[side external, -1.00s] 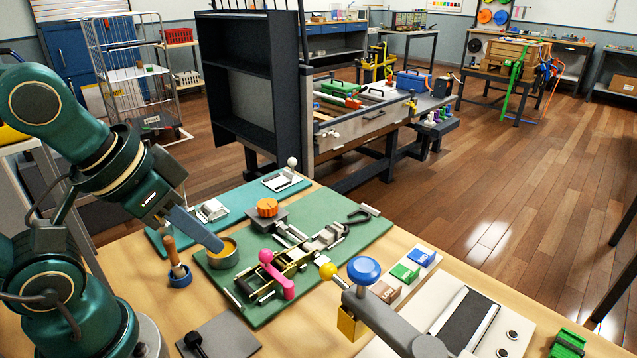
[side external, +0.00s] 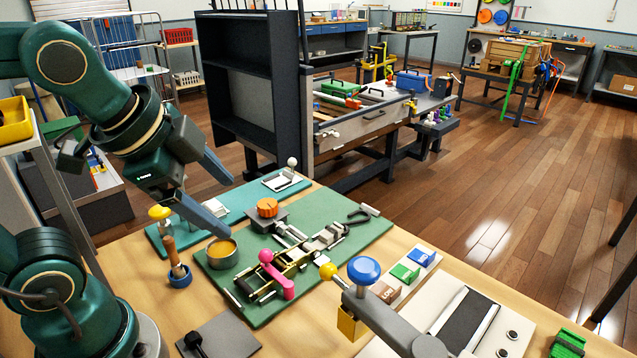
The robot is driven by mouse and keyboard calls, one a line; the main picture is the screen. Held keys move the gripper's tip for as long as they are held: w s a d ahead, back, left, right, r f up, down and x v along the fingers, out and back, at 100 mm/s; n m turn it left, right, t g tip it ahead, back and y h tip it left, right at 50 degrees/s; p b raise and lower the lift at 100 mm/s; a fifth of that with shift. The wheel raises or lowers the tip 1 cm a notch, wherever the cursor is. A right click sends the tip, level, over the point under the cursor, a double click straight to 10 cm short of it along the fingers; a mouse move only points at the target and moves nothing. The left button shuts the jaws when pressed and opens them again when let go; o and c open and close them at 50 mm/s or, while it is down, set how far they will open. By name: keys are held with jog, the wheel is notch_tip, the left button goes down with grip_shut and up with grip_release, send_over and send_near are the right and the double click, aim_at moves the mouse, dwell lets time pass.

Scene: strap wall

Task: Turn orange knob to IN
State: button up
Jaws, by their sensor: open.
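The orange knob (side external: 267,207) is a ribbed round knob on a dark grey block at the back left of the green board (side external: 345,240). No IN marking is legible on it from here. My gripper (side external: 225,202) is open and empty, its two grey-blue fingers spread wide. It is above the left part of the table, left of the orange knob and apart from it. One finger points down near the round tin with the yellow-orange top (side external: 222,252); the other reaches toward the back.
A pink-handled clamp (side external: 276,272) sits on the board's front. A wooden-handled tool (side external: 174,258) and a yellow knob (side external: 159,212) stand at left. A blue-topped lever (side external: 364,270) stands in front, beside coloured blocks (side external: 405,272). A white-balled lever (side external: 290,165) is behind the orange knob.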

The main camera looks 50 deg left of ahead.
jog(key=w+a+m+g+y, duration=0.1)
jog(key=w+a+m+y, duration=0.1)
jog(key=w+a+m, duration=0.4)
jog(key=m+g+y, duration=0.1)
jog(key=m+g, duration=0.1)
jog(key=m, duration=0.6)
send_near(268, 203)
jog(key=shift+g, duration=0.8)
jog(key=x, duration=0.4)
jog(key=w+x, duration=0.1)
jog(key=x, duration=0.2)
jog(key=shift+w+a+f, duration=0.1)
jog(key=shift+a+f, duration=0.1)
jog(key=shift+f, duration=0.4)
grip_shut()
